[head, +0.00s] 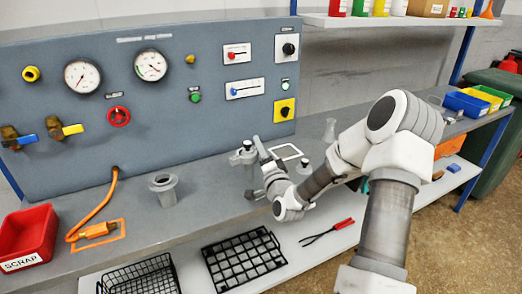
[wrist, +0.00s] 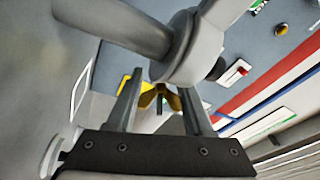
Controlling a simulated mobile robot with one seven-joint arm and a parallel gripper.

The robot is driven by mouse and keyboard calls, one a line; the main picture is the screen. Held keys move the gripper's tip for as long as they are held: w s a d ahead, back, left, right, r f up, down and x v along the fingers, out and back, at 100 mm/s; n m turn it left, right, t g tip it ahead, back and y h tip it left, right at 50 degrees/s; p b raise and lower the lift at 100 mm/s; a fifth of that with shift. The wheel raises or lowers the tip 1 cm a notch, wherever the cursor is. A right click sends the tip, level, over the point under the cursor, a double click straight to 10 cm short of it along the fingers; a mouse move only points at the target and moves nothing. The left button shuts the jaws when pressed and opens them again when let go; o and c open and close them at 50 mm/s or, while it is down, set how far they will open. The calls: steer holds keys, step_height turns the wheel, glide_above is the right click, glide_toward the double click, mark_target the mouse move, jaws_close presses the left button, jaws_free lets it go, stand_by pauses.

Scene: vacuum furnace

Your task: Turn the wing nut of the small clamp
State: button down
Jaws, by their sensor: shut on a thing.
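The brass-coloured wing nut (wrist: 160,97) of the small clamp shows in the wrist view, between the two fingers of my gripper (wrist: 160,108). My gripper is shut on it. Just beyond it is the grey round clamp joint (wrist: 190,55) with pipe running from it to the upper left. In the head view the grey pipe fitting (head: 243,157) stands upright on the bench, and my gripper (head: 260,150) is beside it on its right. The wing nut is too small or hidden to make out in the head view.
A grey flanged pipe stub (head: 163,187) stands on the bench (head: 130,235) left of the fitting. The gauge panel (head: 200,110) rises behind. A red scrap bin (head: 28,235) sits at the left. A glass flask (head: 330,130) stands right of the fitting. Wire baskets (head: 245,260) lie below.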

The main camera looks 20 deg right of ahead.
steer(key=shift+f+n+b, duration=0.2)
steer(key=shift+n+b, duration=0.3)
steer(key=shift+b, duration=0.2)
steer(key=shift+r+n, duration=0.2)
steer(key=shift+n, duration=0.1)
steer(key=shift+c, duration=1.4)
jaws_free()
